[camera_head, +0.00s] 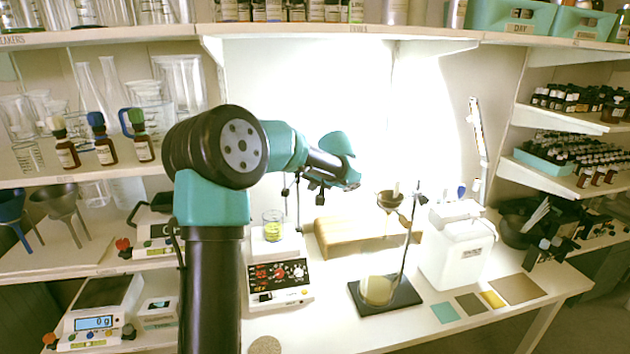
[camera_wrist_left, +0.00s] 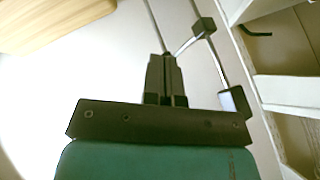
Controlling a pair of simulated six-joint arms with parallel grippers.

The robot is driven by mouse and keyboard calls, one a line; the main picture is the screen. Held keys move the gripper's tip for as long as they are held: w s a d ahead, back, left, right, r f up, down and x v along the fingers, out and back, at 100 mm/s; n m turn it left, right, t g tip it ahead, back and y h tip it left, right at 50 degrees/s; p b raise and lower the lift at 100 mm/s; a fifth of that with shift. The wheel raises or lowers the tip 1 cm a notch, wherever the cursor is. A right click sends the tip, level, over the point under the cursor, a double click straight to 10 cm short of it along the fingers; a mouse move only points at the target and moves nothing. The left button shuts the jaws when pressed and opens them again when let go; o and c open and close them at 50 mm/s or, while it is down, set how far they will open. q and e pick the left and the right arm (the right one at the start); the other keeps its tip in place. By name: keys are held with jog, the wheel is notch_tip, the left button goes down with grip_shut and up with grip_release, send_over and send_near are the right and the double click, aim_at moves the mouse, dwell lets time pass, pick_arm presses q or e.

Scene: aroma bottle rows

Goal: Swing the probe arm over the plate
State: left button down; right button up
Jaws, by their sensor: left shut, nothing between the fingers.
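My left gripper (camera_head: 319,192) is beside the upper part of this stand. In the left wrist view my gripper (camera_wrist_left: 165,62) is shut and empty. A metal rod with black blocks, apparently the probe arm (camera_wrist_left: 204,27), runs close to its fingertips; contact is unclear. My right gripper is out of view.
A ring stand (camera_head: 405,250) with a flask (camera_head: 377,291) and a white canister (camera_head: 457,245) stand to the right. Shelves with glassware and bottles line the left, top and right. The front of the bench is mostly clear.

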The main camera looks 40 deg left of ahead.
pick_arm(q)
jog(key=s+a+f, duration=0.1)
jog(key=a+f, duration=0.3)
jog(key=a, duration=0.3)
jog(key=shift+f, duration=0.25)
jog(key=shift+d, duration=0.1)
